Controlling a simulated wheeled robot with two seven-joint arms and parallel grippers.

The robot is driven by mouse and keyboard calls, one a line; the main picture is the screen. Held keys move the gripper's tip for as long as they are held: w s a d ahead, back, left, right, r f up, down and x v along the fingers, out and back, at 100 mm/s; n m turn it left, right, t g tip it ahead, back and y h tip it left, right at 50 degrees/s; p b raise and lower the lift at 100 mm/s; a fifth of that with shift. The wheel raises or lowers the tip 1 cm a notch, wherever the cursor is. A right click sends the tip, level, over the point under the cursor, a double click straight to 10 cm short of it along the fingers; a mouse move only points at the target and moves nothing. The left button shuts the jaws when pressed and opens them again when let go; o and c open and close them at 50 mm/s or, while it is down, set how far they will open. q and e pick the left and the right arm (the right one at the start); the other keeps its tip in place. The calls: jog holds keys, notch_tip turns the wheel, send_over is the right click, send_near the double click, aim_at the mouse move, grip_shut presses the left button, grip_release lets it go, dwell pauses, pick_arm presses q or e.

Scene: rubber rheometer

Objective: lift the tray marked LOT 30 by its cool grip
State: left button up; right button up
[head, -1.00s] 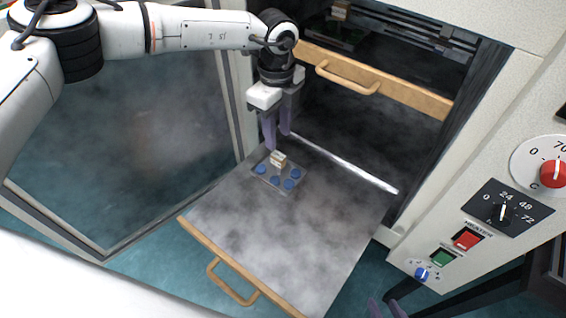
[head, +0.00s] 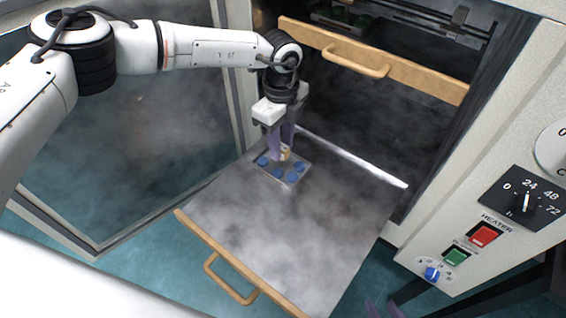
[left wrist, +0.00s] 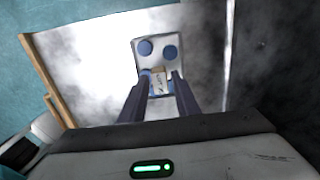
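A small grey tray (head: 297,178) with several blue discs lies on the pulled-out metal shelf; it also shows in the left wrist view (left wrist: 150,58). A small tan block (head: 285,154), its grip, stands at the tray's far edge. Dark marks show on the block in the left wrist view (left wrist: 160,82), too small to read as a lot number. My left gripper (head: 281,152) points down at the block, with its open fingers on either side of it; contact is not clear. My right gripper (head: 382,309) shows only purple fingertips at the bottom edge, apart and empty.
The shelf (head: 300,230) has a wooden front with a handle (head: 228,279) and is otherwise bare under haze. A second wooden-fronted shelf (head: 375,60) sits above, inside the oven. The open glass door (head: 130,130) stands left; the control panel (head: 490,215) is right.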

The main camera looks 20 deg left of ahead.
pick_arm(q)
grip_shut()
jog(key=shift+r+p, duration=1.2)
jog(key=shift+r, duration=0.4)
jog(key=shift+f, duration=0.1)
